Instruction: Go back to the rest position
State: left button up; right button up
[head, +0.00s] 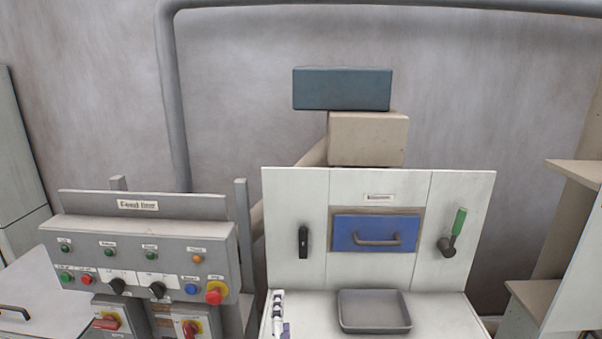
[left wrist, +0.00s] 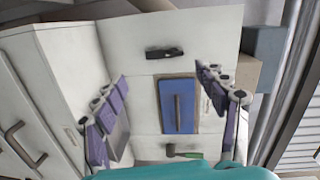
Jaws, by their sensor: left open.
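My left gripper (left wrist: 162,76) is open and empty in the left wrist view, its two purple-padded fingers spread wide. Between and beyond them is the white bagger panel with a blue drawer-like door (left wrist: 178,106), a black handle (left wrist: 165,52) and a green-handled lever (left wrist: 184,152). The fingers look apart from the panel. In the head view, only a small white and purple piece of the left gripper (head: 278,314) shows at the bottom edge, left of a grey tray (head: 374,312). My right gripper is in neither view.
A grey control box (head: 140,240) labelled "Feed line", with buttons and knobs, stands left of the white panel (head: 462,195). Shelves (head: 570,240) stand at the right. Beige (head: 368,138) and blue-grey (head: 342,89) boxes rise behind the panel.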

pick_arm(q)
jog(key=s+a+f+n+g+y+b, duration=0.1)
jog(key=s+a+f+n+g+y, duration=0.1)
jog(key=s+a+f+n+g, duration=0.3)
jog(key=a+f+n+y+b, duration=0.1)
jog(key=a+f+n, duration=0.25)
jog(key=a, duration=0.45)
jog(key=s+f+n+g+h+b, duration=0.1)
jog(key=s+f+n+g, duration=0.1)
jog(key=s, duration=0.4)
jog(key=s+f+n+g+h+b, duration=0.1)
jog(key=s+f+n+g+h, duration=0.1)
jog(key=s+n, duration=0.4)
notch_tip(320, 180, down, 3)
jog(key=shift+a+r+g+h, duration=0.2)
jog(key=shift+a+g+h, duration=0.1)
jog(key=shift+g, duration=0.2)
